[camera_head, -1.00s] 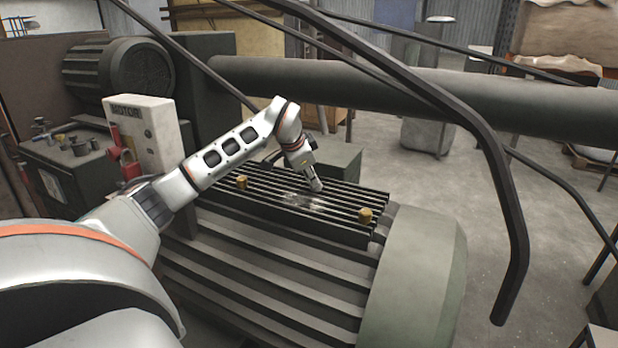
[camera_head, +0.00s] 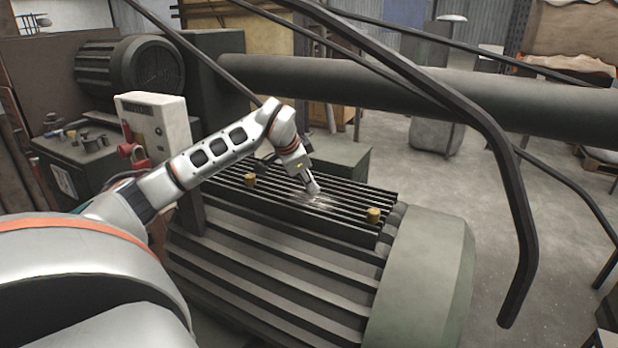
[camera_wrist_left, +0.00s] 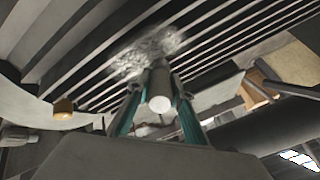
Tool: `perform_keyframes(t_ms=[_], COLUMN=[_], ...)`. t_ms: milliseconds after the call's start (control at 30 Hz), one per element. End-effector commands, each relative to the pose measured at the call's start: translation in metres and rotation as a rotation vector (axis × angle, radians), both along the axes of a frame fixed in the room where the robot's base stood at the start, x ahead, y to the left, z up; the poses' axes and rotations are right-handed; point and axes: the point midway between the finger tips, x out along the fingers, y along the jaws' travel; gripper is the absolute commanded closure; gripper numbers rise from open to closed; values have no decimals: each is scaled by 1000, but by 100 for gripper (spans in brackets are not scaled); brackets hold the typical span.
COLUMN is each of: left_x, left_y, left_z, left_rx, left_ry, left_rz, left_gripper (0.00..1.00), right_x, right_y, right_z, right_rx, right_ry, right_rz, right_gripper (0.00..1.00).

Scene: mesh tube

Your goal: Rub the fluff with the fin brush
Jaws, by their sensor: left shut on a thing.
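The fluff (camera_head: 318,201) is a pale grey patch on the ribbed top fins of the big motor. It also shows in the left wrist view (camera_wrist_left: 146,50), just beyond the fingertips. My left gripper (camera_head: 312,188) points down at the fins and is shut on the fin brush. In the left wrist view the fin brush (camera_wrist_left: 159,101) is a grey cylinder with a pale round end, between the two fingers. Its far end meets the near edge of the fluff; whether it touches is hard to tell. My right gripper is not in view.
Two brass-coloured knobs (camera_head: 373,215) and (camera_head: 250,180) stand on the fins either side of the fluff. A white motor box (camera_head: 155,125) with a red lock is at left. Dark bent bars (camera_head: 500,170) cross the front right. A thick pipe (camera_head: 420,90) runs behind.

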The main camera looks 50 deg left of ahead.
Motion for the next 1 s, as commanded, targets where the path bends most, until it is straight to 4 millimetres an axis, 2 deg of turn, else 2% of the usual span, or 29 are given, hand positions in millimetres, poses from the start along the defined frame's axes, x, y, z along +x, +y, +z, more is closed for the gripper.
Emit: perform_keyframes(t_ms=[400,667,1000], left_x=[-30,-38,-64], left_y=[-9,-11,-19], left_z=[-2,-2,-3], left_rx=[2,2,2], left_ry=[2,1,4], left_rz=[0,0,1], left_gripper=[100,100,100], right_x=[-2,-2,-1], right_y=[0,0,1], right_z=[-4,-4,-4], right_rx=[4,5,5], right_ry=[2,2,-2], right_rz=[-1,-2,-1], right_gripper=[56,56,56])
